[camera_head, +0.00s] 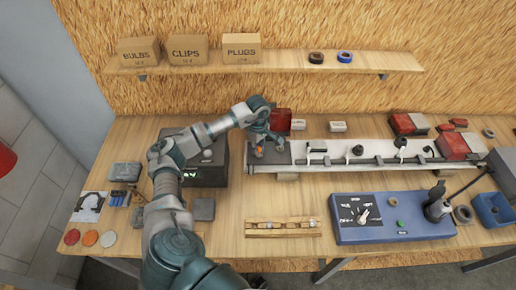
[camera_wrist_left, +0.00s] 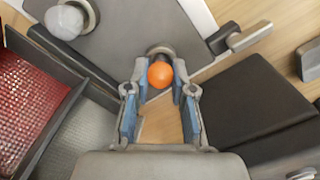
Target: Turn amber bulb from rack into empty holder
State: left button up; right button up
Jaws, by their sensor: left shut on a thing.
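My left gripper (camera_head: 266,147) is over the left end of the grey trailer frame bar (camera_head: 330,170). It points down and is shut on the amber bulb (camera_wrist_left: 160,75), a small orange ball that also shows in the head view (camera_head: 258,149). In the left wrist view the bulb sits between the fingertips (camera_wrist_left: 159,88), right by a round holder (camera_wrist_left: 160,50) in the grey plate (camera_wrist_left: 130,28). I cannot tell whether the bulb's base is inside the holder. My right gripper is not in view.
A whitish bulb (camera_wrist_left: 72,18) stands on the plate's far side. Red lamp units (camera_head: 281,122) stand behind the bar. A dark box (camera_head: 207,176) is left of my gripper. A blue tester panel (camera_head: 390,232) is at right.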

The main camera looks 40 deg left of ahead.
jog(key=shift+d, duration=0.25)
pick_arm(q)
jog(key=shift+m+b, duration=0.4)
jog(key=shift+m, duration=1.3)
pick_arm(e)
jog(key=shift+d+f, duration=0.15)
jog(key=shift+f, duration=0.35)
pick_arm(q)
jog(key=o, duration=1.2)
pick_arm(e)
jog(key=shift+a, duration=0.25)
pick_arm(q)
jog(key=shift+r, duration=0.1)
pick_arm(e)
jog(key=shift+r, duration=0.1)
